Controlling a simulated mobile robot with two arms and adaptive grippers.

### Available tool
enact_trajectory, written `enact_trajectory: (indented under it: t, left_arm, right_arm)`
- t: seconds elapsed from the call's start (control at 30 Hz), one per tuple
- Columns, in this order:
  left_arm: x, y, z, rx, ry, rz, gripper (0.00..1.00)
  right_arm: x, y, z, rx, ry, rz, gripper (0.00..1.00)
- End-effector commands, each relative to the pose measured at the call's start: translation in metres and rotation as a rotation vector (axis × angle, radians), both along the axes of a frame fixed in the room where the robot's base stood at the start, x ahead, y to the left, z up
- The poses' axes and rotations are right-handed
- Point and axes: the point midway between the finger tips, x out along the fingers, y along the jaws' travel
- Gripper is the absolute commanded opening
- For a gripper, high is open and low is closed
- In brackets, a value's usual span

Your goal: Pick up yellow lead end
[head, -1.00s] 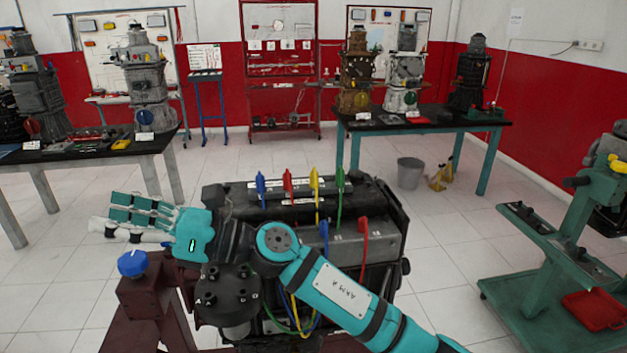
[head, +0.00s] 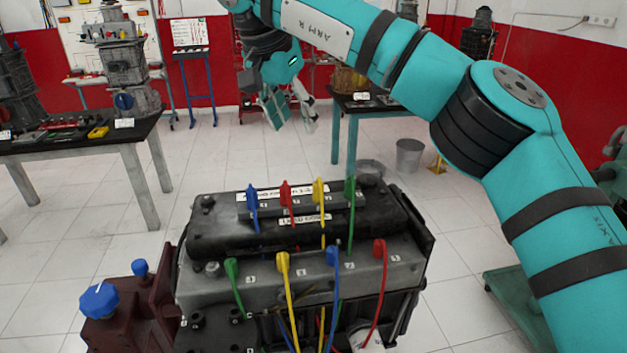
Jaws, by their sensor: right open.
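Two yellow lead ends show on the engine trainer (head: 385,268). One yellow lead end (head: 319,192) stands upright in the back row, between a red and a green lead end. The other yellow lead end (head: 283,265) is in the front row, between a green and a blue one, with its yellow cable hanging down the front. My right gripper (head: 293,118) is open and empty. In the picture it is above and behind the back row, pointing down, clear of every lead end. My left gripper is not in view.
Blue lead ends (head: 252,195) and red ones (head: 379,250) stand close to the yellow ones. A maroon stand with a blue knob (head: 100,299) is at front left. A black-topped table (head: 110,140) stands behind left, and a grey bucket (head: 409,155) behind right.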

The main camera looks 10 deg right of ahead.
Motion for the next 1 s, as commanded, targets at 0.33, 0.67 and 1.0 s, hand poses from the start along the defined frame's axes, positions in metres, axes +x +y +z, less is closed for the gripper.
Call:
enact_trajectory:
  t: [0.33, 0.67, 1.0]
  left_arm:
    - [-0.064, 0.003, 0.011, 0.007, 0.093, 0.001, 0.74]
    - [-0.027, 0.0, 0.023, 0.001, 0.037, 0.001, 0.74]
    - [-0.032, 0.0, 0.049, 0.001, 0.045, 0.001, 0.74]
  right_arm:
    - [0.017, -0.02, -0.067, 0.002, 0.005, 0.001, 0.49]
    - [0.029, -0.031, -0.107, 0.004, 0.002, 0.002, 0.49]
    - [0.031, -0.044, -0.144, 0.005, 0.005, 0.002, 0.49]
